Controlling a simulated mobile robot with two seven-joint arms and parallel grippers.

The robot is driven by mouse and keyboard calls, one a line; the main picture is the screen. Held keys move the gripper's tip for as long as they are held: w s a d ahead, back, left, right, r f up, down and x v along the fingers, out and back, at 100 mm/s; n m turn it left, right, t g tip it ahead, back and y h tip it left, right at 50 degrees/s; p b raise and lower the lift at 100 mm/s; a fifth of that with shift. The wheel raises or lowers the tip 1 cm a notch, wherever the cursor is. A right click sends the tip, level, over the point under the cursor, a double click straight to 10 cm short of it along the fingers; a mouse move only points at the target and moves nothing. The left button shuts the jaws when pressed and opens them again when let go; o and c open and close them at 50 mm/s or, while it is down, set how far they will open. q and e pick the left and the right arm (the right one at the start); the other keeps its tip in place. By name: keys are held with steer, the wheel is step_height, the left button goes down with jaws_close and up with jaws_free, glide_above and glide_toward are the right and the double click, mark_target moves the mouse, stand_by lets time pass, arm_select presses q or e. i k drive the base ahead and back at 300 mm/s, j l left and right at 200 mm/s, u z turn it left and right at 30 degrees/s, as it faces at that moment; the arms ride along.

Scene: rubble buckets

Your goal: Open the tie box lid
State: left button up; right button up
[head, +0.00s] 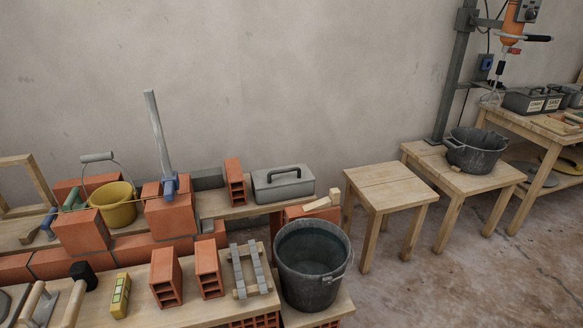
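A grey box with a dark handle (283,186) sits on the plank in the middle, and its lid looks shut. Two more dark grey boxes with handles and pale labels, a left one (522,103) and a right one (553,100), stand on the far right bench; they look shut too. The labels are too small to read, so I cannot tell which box is the tie box. Neither of my grippers is in view.
A black bucket (311,264) stands before the middle box, with a wooden piece (322,204) beside it. A yellow bucket (112,206) and several bricks (170,217) are left. A bare stool (390,187) and a stool with a dark tub (476,150) stand right. Floor (440,285) is clear front right.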

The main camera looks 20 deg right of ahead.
mark_target(264, 180)
steer(key=l+u, duration=0.2)
steer(key=l, duration=1.65)
steer(key=l+u, duration=0.15)
steer(key=l, duration=0.75)
steer(key=i+l, duration=0.1)
steer(key=l, duration=0.2)
steer(key=i+l+u, duration=0.1)
steer(key=l, duration=0.2)
steer(key=i+l, duration=0.15)
steer(key=l, duration=0.15)
steer(key=i+l, duration=0.35)
steer(key=i, duration=0.15)
steer(key=i+l+u, duration=0.1)
steer(key=i+l, duration=0.2)
steer(key=i, duration=0.2)
